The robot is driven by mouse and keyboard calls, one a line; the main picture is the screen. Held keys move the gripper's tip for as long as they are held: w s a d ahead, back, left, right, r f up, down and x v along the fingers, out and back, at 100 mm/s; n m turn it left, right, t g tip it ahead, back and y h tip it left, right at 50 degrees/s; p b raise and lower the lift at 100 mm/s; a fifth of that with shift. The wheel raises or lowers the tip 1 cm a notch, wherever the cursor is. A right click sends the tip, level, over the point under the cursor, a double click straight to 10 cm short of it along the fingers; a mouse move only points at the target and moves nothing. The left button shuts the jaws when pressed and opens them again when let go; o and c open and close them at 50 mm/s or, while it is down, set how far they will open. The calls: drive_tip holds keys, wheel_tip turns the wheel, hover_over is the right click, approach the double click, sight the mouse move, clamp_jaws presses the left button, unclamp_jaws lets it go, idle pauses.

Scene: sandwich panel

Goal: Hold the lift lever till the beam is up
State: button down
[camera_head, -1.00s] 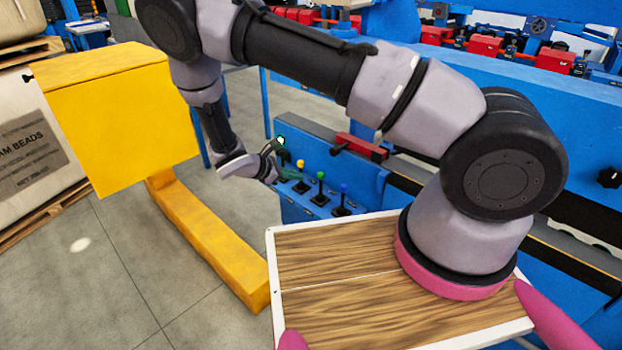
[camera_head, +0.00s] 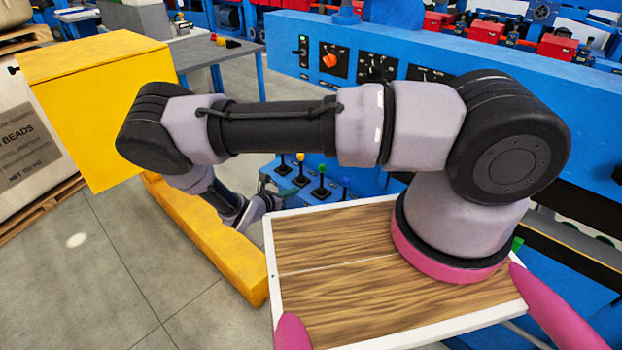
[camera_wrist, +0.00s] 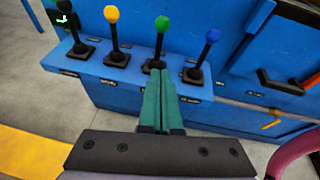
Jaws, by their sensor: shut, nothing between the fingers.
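A row of levers stands on a blue ledge (camera_wrist: 130,72): black-knobbed (camera_wrist: 66,8), yellow (camera_wrist: 112,14), green (camera_wrist: 162,23) and blue (camera_wrist: 213,35). Their labels are too small to read, so I cannot tell which is the lift lever. My gripper (camera_wrist: 158,78) is shut and empty. Its green fingers point at the green lever's base, appearing just in front of it; I cannot tell whether they touch. In the head view my gripper (camera_head: 270,189) is low, left of the levers. I cannot make out the beam's state; my arm hides part of the machine.
A blue control panel (camera_head: 400,50) with switches and an orange knob (camera_head: 329,61) stands behind my arm. Grey floor (camera_head: 110,250) is free beside the rail.

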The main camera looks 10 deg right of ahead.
sight(321, 170)
drive_tip(key=x, duration=0.4)
drive_tip(key=r+x, duration=0.1)
drive_tip(key=x, duration=0.3)
drive_tip(key=r+x, duration=0.1)
drive_tip(key=x, duration=0.2)
drive_tip(key=shift+x, duration=0.75)
drive_tip(key=shift+w+d+r, duration=0.3)
drive_tip(key=shift+w+d, duration=0.1)
drive_tip(key=shift+w+d+r, duration=0.15)
drive_tip(key=shift+w+d, duration=0.25)
drive_tip(key=shift+d, duration=0.1)
drive_tip(key=shift+w+d+r, duration=0.2)
drive_tip(key=shift+w+d, duration=0.15)
drive_tip(key=shift+d, duration=0.2)
drive_tip(key=shift+a, duration=0.1)
drive_tip(key=shift+s+a, duration=0.1)
drive_tip(key=shift+s+a+f, duration=0.3)
drive_tip(key=shift+s+a, duration=0.1)
drive_tip(key=shift+a, duration=0.15)
